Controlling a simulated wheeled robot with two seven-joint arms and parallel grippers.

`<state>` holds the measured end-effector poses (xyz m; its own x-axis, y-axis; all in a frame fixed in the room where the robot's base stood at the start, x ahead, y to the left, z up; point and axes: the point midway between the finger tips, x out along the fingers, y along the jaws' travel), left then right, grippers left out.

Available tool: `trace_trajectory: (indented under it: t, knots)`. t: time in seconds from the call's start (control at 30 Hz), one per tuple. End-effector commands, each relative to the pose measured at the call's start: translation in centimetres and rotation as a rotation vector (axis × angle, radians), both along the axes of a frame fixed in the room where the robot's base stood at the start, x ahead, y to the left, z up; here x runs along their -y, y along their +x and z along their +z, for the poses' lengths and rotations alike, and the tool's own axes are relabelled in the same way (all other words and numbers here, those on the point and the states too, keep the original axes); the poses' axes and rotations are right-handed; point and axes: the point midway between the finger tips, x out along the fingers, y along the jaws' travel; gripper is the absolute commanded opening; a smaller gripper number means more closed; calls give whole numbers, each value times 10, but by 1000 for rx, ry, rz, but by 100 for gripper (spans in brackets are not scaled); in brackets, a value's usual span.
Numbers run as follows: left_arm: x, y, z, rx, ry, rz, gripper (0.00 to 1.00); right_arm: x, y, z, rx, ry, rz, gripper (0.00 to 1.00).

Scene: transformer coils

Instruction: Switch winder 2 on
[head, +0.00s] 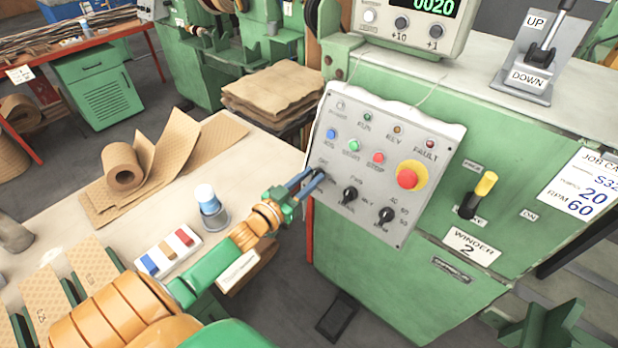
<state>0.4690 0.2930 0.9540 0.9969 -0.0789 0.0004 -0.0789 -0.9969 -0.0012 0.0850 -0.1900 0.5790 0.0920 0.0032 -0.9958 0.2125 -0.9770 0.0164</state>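Winder 2 is the green machine (390,240) on the right, with a "WINDER 2" label (471,246). Its tilted grey control panel (372,222) carries a row of lamps, blue, green and red buttons, a red emergency-stop button (407,178) on yellow, and several black rotary knobs. My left gripper (315,178) reaches in from the left to the panel's left edge. Its blue fingers are at the leftmost knob, by small lettering, and largely hide it. I cannot tell whether they grip it. The lamps look unlit. My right gripper is not identifiable in view.
A yellow-tipped lever (486,184) sticks out right of the panel. An UP/DOWN lever (540,55) and a counter reading 0020 (434,6) are on top.

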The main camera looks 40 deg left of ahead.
Motion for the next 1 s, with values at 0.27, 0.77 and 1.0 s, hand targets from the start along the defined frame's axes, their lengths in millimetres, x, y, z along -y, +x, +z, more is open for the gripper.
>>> trace_trajectory:
  t: [0.27,0.77,1.0]
  knots:
    - [0,0,0,-1,0,0,0,-3,0,0,0,5,-1,50]
    - [-1,0,-1,10,176,-70,0,-2,0,-3,1,2,1,50]
    - [0,0,-2,26,383,-154,0,0,0,-5,0,0,1,50]
